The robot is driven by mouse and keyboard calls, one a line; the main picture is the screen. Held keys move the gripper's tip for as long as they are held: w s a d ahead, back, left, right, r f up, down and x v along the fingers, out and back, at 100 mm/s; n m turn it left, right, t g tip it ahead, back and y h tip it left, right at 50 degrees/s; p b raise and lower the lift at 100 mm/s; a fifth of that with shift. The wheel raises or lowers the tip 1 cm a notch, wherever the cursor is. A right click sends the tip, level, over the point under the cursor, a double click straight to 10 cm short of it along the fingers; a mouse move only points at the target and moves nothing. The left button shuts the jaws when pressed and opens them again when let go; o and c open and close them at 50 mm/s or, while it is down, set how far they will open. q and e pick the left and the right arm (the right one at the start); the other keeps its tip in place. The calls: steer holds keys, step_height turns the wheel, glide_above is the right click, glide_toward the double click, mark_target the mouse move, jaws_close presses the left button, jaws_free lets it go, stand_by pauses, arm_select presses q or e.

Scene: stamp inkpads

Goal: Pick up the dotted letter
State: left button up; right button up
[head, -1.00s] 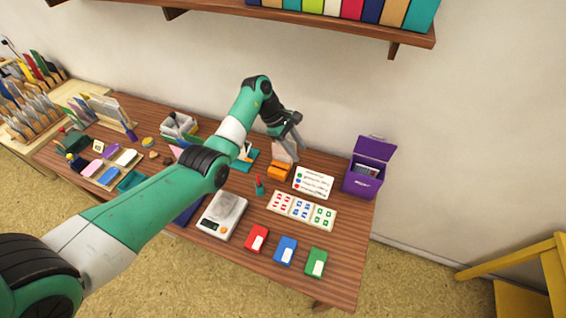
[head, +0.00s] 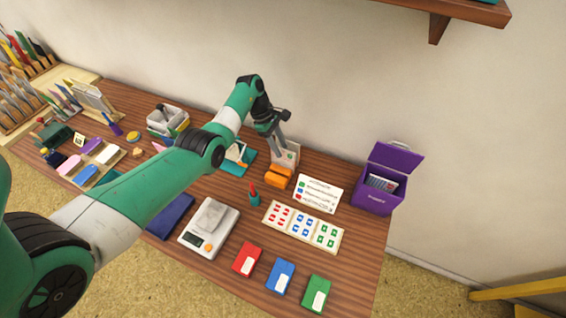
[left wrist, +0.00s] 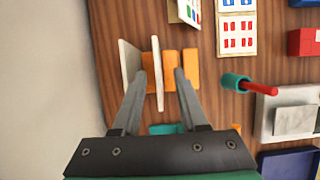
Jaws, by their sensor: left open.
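In the head view a pale upright letter (head: 290,153) with a small green mark stands in an orange holder (head: 278,177) at the back of the table. In the left wrist view two pale upright sheets, a nearer one (left wrist: 157,78) and another at the left (left wrist: 128,62), stand at the orange holder (left wrist: 190,72). No dots can be made out on either. My left gripper (head: 276,146) is open at the letter. In the left wrist view its fingers (left wrist: 163,72) lie on either side of the nearer sheet; contact cannot be told. My right gripper is not in view.
A legend card (head: 318,193) and a stamp sheet (head: 302,226) lie right of the holder. A purple box (head: 376,199) stands at the right edge. A red-and-teal stamp (head: 254,195), a scale (head: 209,229) and red, blue and green pads (head: 281,277) are nearer the front.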

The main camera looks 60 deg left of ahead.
mark_target(286, 157)
arm_select(q)
steer(key=b+x, duration=0.3)
steer(key=x, duration=0.2)
steer(key=shift+w+f, duration=0.1)
steer(key=shift+f, duration=0.1)
steer(key=shift+r, duration=0.1)
jaws_close()
